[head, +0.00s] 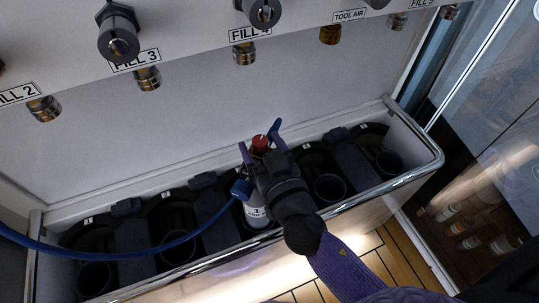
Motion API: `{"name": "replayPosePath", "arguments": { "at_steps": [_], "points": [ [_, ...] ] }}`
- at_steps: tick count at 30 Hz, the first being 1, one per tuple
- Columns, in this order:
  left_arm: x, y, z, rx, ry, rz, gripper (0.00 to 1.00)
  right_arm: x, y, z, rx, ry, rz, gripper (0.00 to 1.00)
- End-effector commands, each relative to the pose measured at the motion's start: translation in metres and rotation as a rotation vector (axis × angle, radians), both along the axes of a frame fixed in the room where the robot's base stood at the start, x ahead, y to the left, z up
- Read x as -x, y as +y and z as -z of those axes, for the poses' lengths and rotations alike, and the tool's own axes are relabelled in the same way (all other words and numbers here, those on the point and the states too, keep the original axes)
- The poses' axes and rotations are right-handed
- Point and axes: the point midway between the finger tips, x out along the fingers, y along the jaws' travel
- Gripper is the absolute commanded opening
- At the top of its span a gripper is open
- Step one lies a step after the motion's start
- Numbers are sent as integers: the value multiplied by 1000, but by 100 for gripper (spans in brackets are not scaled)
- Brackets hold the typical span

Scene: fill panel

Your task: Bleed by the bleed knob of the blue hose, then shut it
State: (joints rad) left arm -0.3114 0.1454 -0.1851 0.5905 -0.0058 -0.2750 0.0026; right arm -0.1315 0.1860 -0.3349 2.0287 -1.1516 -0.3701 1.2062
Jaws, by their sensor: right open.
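The blue hose (118,255) comes in from the left edge, droops across the trough and ends at a blue fitting (241,189) beside my right gripper. A red knob (260,143) shows between the fingertips of my right gripper (260,139). The gripper is open, with one finger on each side of the red knob; I cannot tell whether either finger touches it. My left gripper is not in view.
The pale panel above carries brass outlets (148,79), dark knobs (119,40) and labels such as FILL 3 and TOOL AIR. The trough's chrome rail (400,178) runs along the front. Dark holders (330,188) sit on both sides of the bottle. Glass stands at the right.

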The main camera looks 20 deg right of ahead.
Motion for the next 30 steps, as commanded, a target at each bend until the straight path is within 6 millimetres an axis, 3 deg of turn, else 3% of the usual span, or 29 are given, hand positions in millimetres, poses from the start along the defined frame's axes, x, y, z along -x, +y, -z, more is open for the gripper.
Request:
{"name": "replayPosePath", "arguments": {
  "at_steps": [6,12,17,30],
  "points": [
    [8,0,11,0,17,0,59,47,-2,5,-2,6,4,76],
    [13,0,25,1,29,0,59,80,-3,5,-1,5,4,76],
    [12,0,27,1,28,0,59,88,-4,1,2,2,3,76],
    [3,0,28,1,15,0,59,88,-4,0,2,0,2,76]
  ]
}}
